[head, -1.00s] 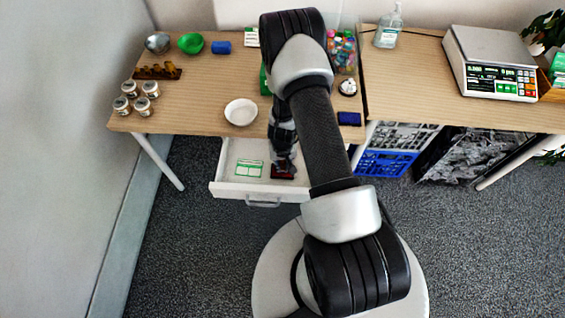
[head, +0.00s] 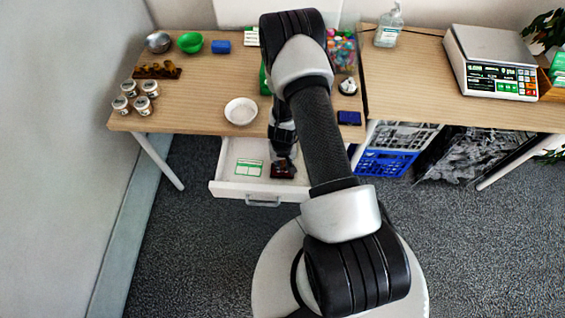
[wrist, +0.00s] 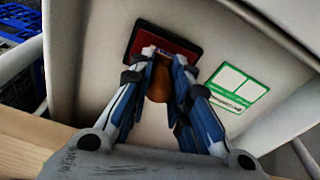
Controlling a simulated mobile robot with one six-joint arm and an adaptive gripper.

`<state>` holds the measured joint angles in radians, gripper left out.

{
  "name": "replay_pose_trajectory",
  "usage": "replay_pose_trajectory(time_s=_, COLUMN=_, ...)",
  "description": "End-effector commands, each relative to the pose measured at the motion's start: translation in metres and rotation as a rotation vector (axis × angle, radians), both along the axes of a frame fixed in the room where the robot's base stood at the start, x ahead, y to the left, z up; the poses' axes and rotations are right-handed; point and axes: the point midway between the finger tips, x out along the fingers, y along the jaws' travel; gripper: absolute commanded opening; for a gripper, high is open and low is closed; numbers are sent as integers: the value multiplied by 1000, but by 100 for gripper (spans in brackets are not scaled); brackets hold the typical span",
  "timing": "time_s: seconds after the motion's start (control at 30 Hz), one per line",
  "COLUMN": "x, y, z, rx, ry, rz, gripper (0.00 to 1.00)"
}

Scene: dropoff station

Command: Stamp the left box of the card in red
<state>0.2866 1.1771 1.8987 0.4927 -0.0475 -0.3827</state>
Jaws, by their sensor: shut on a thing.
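The card (head: 249,168), white with green print, lies flat in the open drawer (head: 226,190). In the wrist view the card (wrist: 238,88) is right of my gripper and shows two white boxes. A red ink pad in a dark frame (wrist: 150,37) lies in the drawer beside the card; the head view shows its red part (head: 283,173). My gripper (wrist: 161,64) is shut on a stamp with a brown wooden handle (wrist: 159,86). The stamp is over the red pad. Its lower end is hidden, so I cannot tell whether it touches.
A white bowl (head: 241,111) stands near the table edge above the drawer. A blue pad (head: 349,118) and a bell (head: 348,86) are on the table to the right. Several small jars (head: 133,96) stand at left. Crates (head: 390,160) are under the right table.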

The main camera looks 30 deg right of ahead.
Motion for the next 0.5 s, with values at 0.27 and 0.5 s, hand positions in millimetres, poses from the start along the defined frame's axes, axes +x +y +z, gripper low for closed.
replay_pose_trajectory(time_s=0.27, x=-1, y=0, z=-1, rx=1, ry=2, rz=0, gripper=2)
replay_pose_trajectory(time_s=0.5, x=-1, y=0, z=3, rx=1, ry=3, rz=0, gripper=2)
